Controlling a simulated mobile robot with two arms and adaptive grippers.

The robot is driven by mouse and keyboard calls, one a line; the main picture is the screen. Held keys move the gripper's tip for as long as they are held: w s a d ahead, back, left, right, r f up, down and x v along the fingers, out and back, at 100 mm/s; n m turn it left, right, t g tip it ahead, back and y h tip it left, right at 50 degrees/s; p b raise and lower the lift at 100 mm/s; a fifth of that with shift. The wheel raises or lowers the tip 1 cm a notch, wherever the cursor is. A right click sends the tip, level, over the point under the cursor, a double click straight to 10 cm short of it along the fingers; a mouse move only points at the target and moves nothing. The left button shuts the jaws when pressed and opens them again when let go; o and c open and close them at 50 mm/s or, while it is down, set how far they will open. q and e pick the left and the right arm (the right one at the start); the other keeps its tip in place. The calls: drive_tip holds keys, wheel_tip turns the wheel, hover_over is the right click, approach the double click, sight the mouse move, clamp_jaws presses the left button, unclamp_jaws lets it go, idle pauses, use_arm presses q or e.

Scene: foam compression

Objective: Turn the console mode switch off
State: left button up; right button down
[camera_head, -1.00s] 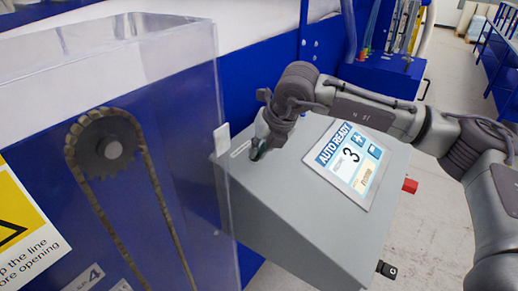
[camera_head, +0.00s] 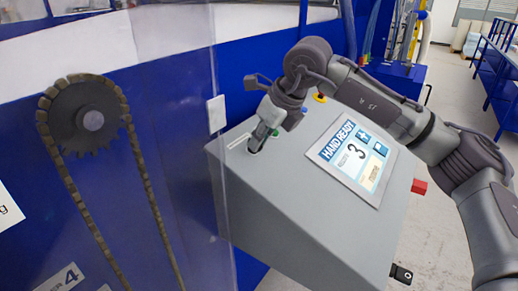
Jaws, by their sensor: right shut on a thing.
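The grey console (camera_head: 290,205) stands in the middle, its sloped top facing me. A green button (camera_head: 276,133) shows just beside the fingers. My left gripper is out of view.
A clear guard panel with a white handle (camera_head: 216,113) stands close left of the console, before a chain and sprocket (camera_head: 88,118). A yellow-ringed button (camera_head: 320,97) lies behind my wrist. A red part (camera_head: 419,186) sticks out at the console's right side.

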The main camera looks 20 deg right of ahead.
drive_tip(key=n+b, duration=0.1)
drive_tip(key=n, duration=0.3)
drive_tip(key=shift+w+n, duration=0.1)
drive_tip(key=shift+n, duration=0.2)
drive_tip(key=shift+n+g+y+b, duration=0.3)
drive_tip(key=shift+n+g, duration=0.2)
drive_tip(key=shift+n, duration=2.2)
drive_tip(key=shift+r, duration=0.1)
drive_tip(key=c, duration=1.2)
unclamp_jaws()
drive_tip(key=shift+c, duration=0.2)
drive_tip(key=v, duration=1.2)
